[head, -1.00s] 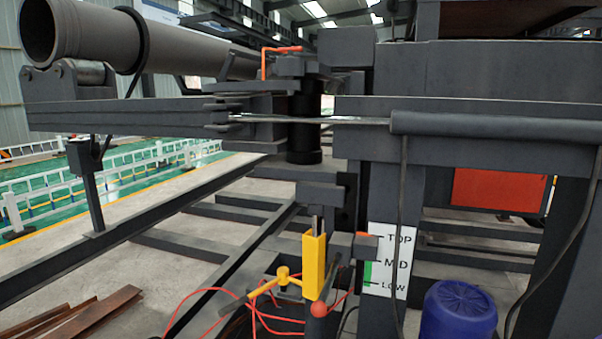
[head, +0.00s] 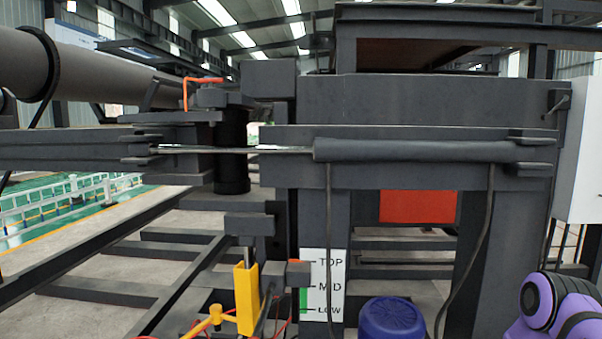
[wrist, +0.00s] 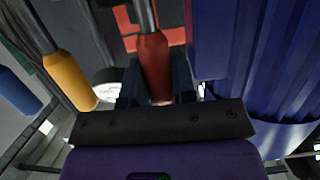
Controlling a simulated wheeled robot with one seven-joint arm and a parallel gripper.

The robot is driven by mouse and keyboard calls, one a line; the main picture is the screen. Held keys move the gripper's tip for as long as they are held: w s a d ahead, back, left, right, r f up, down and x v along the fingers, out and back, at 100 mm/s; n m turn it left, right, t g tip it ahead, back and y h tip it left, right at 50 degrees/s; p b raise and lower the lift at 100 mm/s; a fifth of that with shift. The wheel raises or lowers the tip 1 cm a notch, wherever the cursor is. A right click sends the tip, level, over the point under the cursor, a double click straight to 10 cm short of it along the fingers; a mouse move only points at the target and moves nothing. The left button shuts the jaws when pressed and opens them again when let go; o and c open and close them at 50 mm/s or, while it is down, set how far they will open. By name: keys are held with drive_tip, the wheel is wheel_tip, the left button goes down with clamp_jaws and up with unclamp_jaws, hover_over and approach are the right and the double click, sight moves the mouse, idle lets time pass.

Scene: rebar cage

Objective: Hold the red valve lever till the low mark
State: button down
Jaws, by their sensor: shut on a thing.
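In the wrist view, my gripper (wrist: 157,85) is shut on the red grip of the valve lever (wrist: 154,62), with a dark finger on each side. A grey rod runs out of the grip's far end. The head view does not show the gripper or the red lever. There, the white gauge plate (head: 333,290) carries the marks TOP, MID and LOW, with a green band (head: 303,299) between about MID and LOW. An orange-tipped pointer block (head: 298,272) sits beside the plate, level with about TOP.
A yellow-orange handle (wrist: 72,82) and a blue handle (wrist: 18,90) stand left of the red grip. A blue ribbed motor (wrist: 265,60) is close on the right; it also shows in the head view (head: 392,318). A yellow post (head: 246,297) stands left of the gauge.

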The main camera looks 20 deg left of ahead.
drive_tip(key=shift+w+a+g, duration=0.1)
drive_tip(key=shift+w+g, duration=0.4)
drive_tip(key=shift+w, duration=0.1)
drive_tip(key=shift+w+a+g, duration=0.1)
drive_tip(key=shift+w+g, duration=0.3)
